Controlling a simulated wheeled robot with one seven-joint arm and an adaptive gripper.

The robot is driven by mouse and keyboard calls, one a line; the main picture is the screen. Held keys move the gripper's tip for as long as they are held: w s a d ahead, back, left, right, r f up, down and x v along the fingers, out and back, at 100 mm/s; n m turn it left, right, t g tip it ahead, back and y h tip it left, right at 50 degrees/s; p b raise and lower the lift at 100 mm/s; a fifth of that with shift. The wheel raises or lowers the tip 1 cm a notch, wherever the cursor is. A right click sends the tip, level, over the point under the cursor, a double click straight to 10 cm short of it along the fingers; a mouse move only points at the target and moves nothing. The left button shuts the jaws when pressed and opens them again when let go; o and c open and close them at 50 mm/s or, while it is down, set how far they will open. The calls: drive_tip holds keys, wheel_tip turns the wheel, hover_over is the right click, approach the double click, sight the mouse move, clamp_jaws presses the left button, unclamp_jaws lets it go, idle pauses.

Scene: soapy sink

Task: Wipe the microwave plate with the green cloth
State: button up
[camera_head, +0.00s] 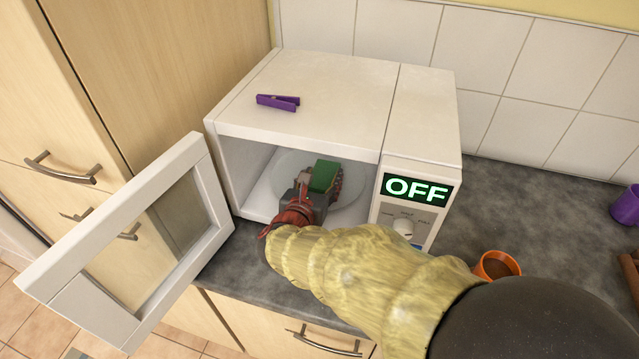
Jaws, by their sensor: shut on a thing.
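The microwave (315,95) stands on the counter with its door (130,240) swung wide open to the left. The round pale microwave plate (345,192) lies inside on the cavity floor, partly hidden by my gripper. My gripper (323,185) reaches into the cavity, over the plate, and is shut on the green cloth (324,175). The cloth looks like a small green block between the fingers. Whether it touches the plate cannot be told from this view.
A purple clip (278,102) lies on top of the microwave. Its display reads OFF. An orange cup (496,265) with brown contents stands on the counter (530,225) right of my arm. A purple item (627,206) is at the right edge. Tall cabinets (150,70) stand left.

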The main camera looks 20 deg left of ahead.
sight(320, 163)
drive_tip(key=shift+r+b+x, duration=0.15)
drive_tip(key=shift+r+x, duration=0.1)
drive_tip(key=shift+x, duration=0.9)
drive_tip(key=shift+r+b+x, duration=0.15)
drive_tip(key=shift+r+x, duration=0.1)
drive_tip(key=shift+x, duration=0.85)
drive_tip(key=shift+a+r+p, duration=0.1)
drive_tip(key=shift+a+p, duration=0.3)
drive_tip(key=shift+a, duration=0.6)
drive_tip(key=shift+s+d, duration=0.2)
drive_tip(key=shift+s, duration=1.6)
drive_tip(key=shift+s+d, duration=0.2)
drive_tip(key=shift+s, duration=1.65)
drive_tip(key=shift+s+d+p, duration=0.15)
drive_tip(key=shift+s+p, duration=0.4)
drive_tip(key=shift+s, duration=1.1)
drive_tip(key=shift+a, duration=1)
drive_tip(key=shift+w+a, duration=0.2)
drive_tip(key=shift+w, duration=1.6)
drive_tip(key=shift+w+a, duration=0.15)
drive_tip(key=shift+w, duration=1.65)
drive_tip(key=shift+r+x, duration=0.15)
drive_tip(key=shift+x, duration=0.7)
drive_tip(key=shift+r+x, duration=0.1)
drive_tip(key=shift+x, duration=0.7)
drive_tip(key=shift+w, duration=0.1)
